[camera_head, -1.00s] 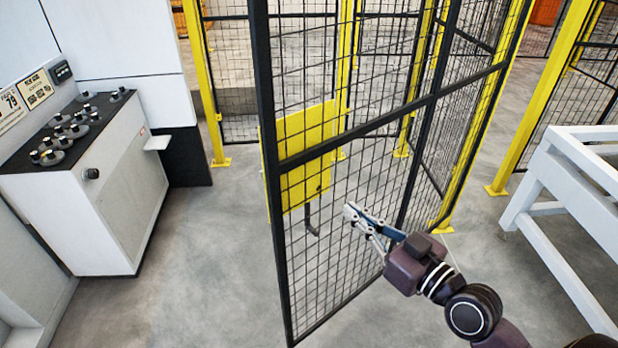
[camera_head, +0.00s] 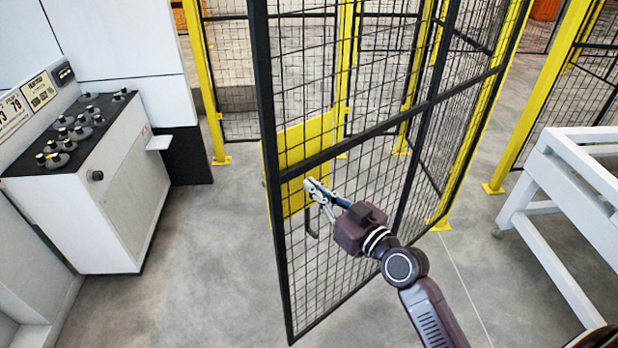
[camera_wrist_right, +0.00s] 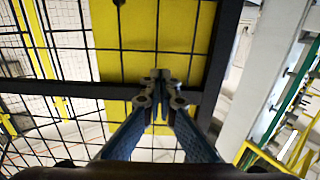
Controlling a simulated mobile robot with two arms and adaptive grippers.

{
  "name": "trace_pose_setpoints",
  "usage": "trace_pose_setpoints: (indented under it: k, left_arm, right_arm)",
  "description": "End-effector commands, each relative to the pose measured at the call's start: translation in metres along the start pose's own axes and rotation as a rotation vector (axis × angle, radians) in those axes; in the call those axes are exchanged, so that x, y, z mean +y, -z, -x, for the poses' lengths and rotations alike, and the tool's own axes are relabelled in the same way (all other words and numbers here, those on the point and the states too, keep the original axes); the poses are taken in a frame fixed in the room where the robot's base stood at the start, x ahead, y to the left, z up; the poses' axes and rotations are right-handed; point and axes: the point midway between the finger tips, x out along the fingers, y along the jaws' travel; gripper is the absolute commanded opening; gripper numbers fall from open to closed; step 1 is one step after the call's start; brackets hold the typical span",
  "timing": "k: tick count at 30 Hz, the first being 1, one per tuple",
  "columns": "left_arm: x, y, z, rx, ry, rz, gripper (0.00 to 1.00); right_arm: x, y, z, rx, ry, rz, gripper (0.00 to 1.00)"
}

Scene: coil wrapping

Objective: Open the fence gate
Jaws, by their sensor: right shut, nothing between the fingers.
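The fence gate (camera_head: 337,152) is a black-framed mesh panel with a yellow plate (camera_head: 308,135) on it near its free edge. It stands swung out at an angle from the yellow-post fence. My right gripper (camera_head: 308,185) is shut and empty, in front of the mesh by the lower part of the yellow plate. In the right wrist view its closed fingertips (camera_wrist_right: 160,77) point at the yellow plate, over the dark crossbar (camera_wrist_right: 75,90). Whether they touch the mesh cannot be told. A dark hooked handle (camera_head: 312,222) hangs below the plate. My left gripper is not in view.
A control console (camera_head: 85,180) with knobs stands at the left. A white frame table (camera_head: 570,175) stands at the right. Yellow fence posts (camera_head: 205,85) stand behind. The grey floor between console and gate is clear.

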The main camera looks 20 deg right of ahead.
Motion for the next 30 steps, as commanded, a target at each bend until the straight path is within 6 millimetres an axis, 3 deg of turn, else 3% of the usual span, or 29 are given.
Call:
trace_pose_setpoints:
  k: [6, 20, 23, 30]
  left_arm:
    - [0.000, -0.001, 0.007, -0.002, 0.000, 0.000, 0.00]
    - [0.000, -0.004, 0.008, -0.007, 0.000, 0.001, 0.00]
    - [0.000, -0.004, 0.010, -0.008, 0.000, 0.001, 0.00]
    - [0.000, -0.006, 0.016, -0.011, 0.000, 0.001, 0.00]
  right_arm:
    - [0.000, 0.001, -0.017, 0.001, 0.000, -0.001, 0.00]
    - [0.001, -0.001, -0.022, 0.000, -0.005, -0.001, 0.00]
    - [0.005, -0.001, -0.035, 0.002, -0.023, -0.006, 0.00]
    - [0.009, -0.004, -0.088, 0.001, -0.078, -0.012, 0.00]
